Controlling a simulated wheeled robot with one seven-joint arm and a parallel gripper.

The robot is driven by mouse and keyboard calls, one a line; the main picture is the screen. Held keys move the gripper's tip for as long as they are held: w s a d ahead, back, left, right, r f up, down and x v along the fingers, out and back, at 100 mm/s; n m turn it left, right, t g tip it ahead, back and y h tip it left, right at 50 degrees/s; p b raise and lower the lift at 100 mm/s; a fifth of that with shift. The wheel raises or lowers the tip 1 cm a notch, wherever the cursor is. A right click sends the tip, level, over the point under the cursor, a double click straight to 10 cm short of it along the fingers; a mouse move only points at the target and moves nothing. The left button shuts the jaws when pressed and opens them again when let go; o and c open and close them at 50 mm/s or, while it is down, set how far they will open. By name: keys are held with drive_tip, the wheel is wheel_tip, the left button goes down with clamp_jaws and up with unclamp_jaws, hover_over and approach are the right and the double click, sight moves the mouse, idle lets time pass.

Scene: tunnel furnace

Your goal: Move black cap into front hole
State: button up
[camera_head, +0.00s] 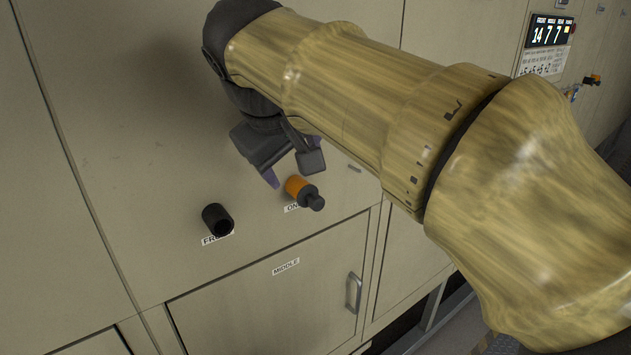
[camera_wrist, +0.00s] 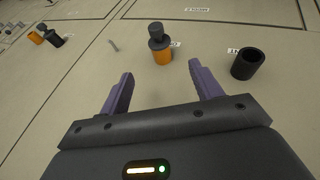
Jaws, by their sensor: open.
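The black cap (camera_head: 312,199) sits on an orange cylinder (camera_head: 295,186) that sticks out of the beige panel. The cap (camera_wrist: 157,33) and the orange cylinder (camera_wrist: 162,57) also show in the wrist view, ahead of and between my fingertips. A black hollow tube (camera_head: 214,216) over a label starting "FR" is the front hole; its open mouth also shows in the wrist view (camera_wrist: 248,64), right of my gripper. My gripper (camera_head: 292,164) is open and empty, with purple fingers, close above the orange cylinder. In the wrist view, my gripper (camera_wrist: 162,74) appears apart from the cap.
A door (camera_head: 265,300) labelled "MIDDLE", with a metal handle (camera_head: 353,293), lies below the two fittings. A display (camera_head: 547,31) is at the upper right. Another orange and black fitting (camera_wrist: 45,37) stands far left in the wrist view. The panel between cap and tube is clear.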

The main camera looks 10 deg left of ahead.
sight(304, 190)
drive_tip(key=p+x, duration=0.2)
drive_tip(key=x, duration=1)
drive_tip(key=shift+f, duration=0.2)
drive_tip(key=c, duration=1)
drive_tip(key=shift+s+d+b, duration=1.35)
drive_tip(key=shift+s+d, duration=0.25)
drive_tip(key=shift+d, duration=0.3)
drive_tip(key=shift+c, duration=0.2)
drive_tip(key=s+d+b, duration=0.3)
drive_tip(key=s+d, duration=0.3)
drive_tip(key=d, duration=0.1)
drive_tip(key=shift+s+d+b, duration=0.25)
drive_tip(key=shift+d+b, duration=0.05)
